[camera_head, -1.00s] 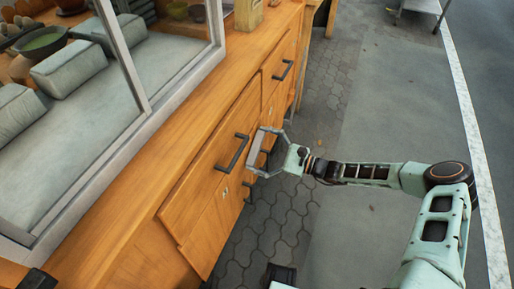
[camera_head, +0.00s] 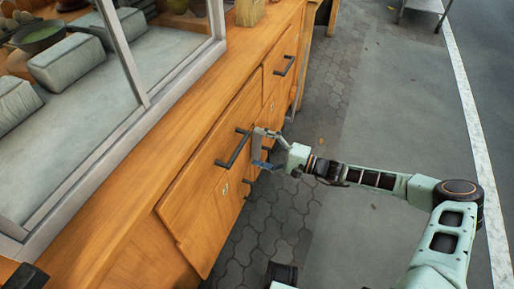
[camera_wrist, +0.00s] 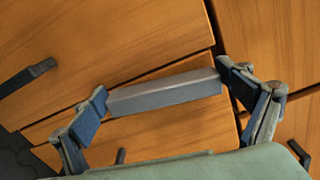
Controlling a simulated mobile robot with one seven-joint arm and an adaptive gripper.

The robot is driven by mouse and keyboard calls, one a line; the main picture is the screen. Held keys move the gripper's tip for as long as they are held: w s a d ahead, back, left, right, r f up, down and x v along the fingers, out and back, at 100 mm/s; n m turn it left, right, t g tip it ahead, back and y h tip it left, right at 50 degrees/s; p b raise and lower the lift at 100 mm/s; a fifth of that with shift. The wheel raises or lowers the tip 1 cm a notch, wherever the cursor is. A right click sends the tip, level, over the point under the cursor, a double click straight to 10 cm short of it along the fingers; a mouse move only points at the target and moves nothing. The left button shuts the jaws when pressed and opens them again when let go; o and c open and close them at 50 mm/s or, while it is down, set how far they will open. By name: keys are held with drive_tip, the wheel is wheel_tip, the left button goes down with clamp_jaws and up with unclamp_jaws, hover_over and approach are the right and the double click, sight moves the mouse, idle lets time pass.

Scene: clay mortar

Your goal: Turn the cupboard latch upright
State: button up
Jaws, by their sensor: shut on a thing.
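The cupboard latch (camera_wrist: 165,92) is a grey bar on the orange wooden cupboard front (camera_head: 207,207). In the wrist view it spans between my two fingertips, its right end slightly higher than its left. It makes a small angle with the long seam between the wooden panels. My gripper (camera_wrist: 165,95) is shut on the latch, one finger at each end. In the head view my gripper (camera_head: 266,150) is against the cupboard front, just right of a dark handle. The latch is small there and partly hidden by the fingers.
A dark bar handle (camera_head: 233,149) sits close left of my gripper, and another handle (camera_head: 284,66) is farther along. A glazed case (camera_head: 140,50) with cushions stands on the cupboard top. The paved ground (camera_head: 290,215) beside the cupboard is clear.

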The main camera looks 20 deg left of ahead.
drive_tip(key=shift+f+n, duration=0.15)
drive_tip(key=shift+n, duration=0.65)
drive_tip(key=o, duration=0.8)
drive_tip(key=d, duration=0.8)
drive_tip(key=s+d, duration=0.1)
drive_tip(key=d, duration=0.3)
